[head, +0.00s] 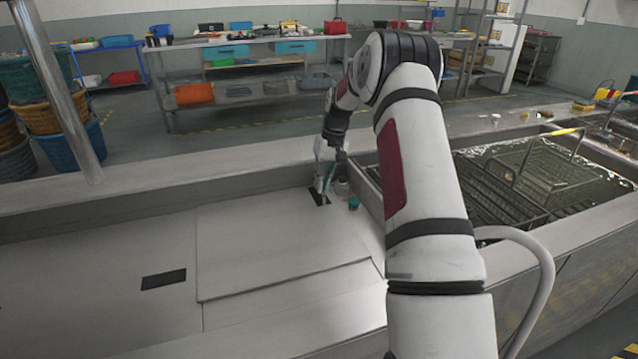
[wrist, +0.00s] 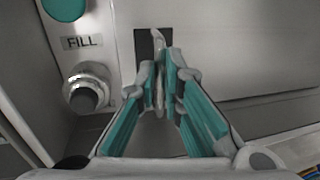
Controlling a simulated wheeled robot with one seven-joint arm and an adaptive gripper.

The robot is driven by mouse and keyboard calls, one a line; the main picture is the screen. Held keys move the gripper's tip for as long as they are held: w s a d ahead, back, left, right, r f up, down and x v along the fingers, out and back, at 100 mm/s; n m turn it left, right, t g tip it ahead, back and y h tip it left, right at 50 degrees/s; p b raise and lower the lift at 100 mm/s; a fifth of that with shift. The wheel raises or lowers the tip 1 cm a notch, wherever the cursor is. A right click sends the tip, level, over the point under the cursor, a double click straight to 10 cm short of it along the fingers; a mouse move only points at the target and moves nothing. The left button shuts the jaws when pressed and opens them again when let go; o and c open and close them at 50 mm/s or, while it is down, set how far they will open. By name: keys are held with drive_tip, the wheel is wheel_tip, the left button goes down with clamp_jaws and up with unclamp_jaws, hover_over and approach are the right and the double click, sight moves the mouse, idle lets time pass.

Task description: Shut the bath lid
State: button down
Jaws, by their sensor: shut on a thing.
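The bath lid (head: 270,235) looks to be the flat pale metal panel in the middle of the head view, left of the open water bath (head: 560,165). Its right end carries a small black patch (head: 319,197), which also shows in the wrist view (wrist: 143,45). My gripper (head: 322,182) is at that patch. In the wrist view, my teal-padded fingers (wrist: 160,78) are closed on a thin pale handle (wrist: 158,42) standing in front of the patch. The fingers hide the handle's lower part.
A FILL label (wrist: 83,42), a round knob (wrist: 87,88) and a teal button (wrist: 64,8) sit left of my fingers. Wire baskets (head: 545,170) lie in the bath. A metal post (head: 60,90) rises at left. A second black patch (head: 163,279) marks the left deck.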

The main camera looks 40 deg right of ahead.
drive_tip(key=shift+s+d, duration=0.15)
drive_tip(key=shift+d, duration=0.2)
drive_tip(key=c, duration=1.7)
unclamp_jaws()
drive_tip(key=shift+r, duration=0.2)
drive_tip(key=v, duration=1.1)
drive_tip(key=shift+r, duration=0.3)
